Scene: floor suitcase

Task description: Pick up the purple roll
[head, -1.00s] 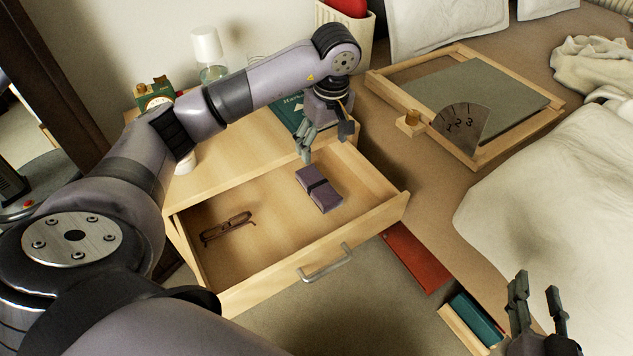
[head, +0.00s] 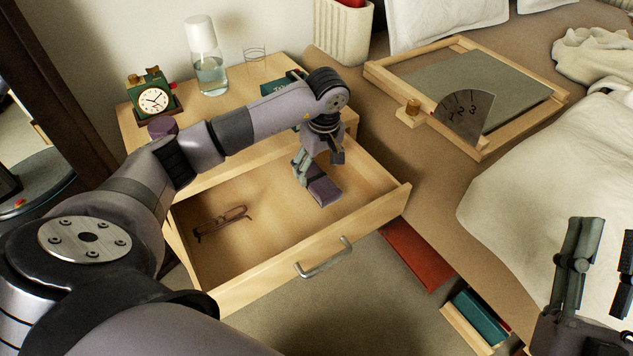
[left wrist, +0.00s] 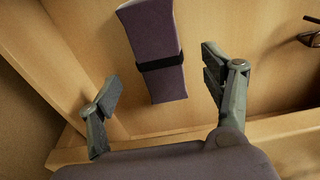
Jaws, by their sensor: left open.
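The purple roll (head: 325,191), a flat-looking purple bundle with a black band, lies in the open drawer (head: 255,275). My left gripper (head: 317,170) is open right above it and hides its far part in the head view. In the left wrist view the roll (left wrist: 152,35) lies between and beyond the two spread fingers (left wrist: 160,88), with a gap on each side. I see no contact. My right gripper (head: 602,240) is at the lower right, fingers apart and empty.
Brown glasses (head: 222,220) lie in the drawer's left part. On the nightstand are a clock (head: 155,100), a carafe (head: 210,75), a glass (head: 254,62) and a partly hidden green book (head: 278,88).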

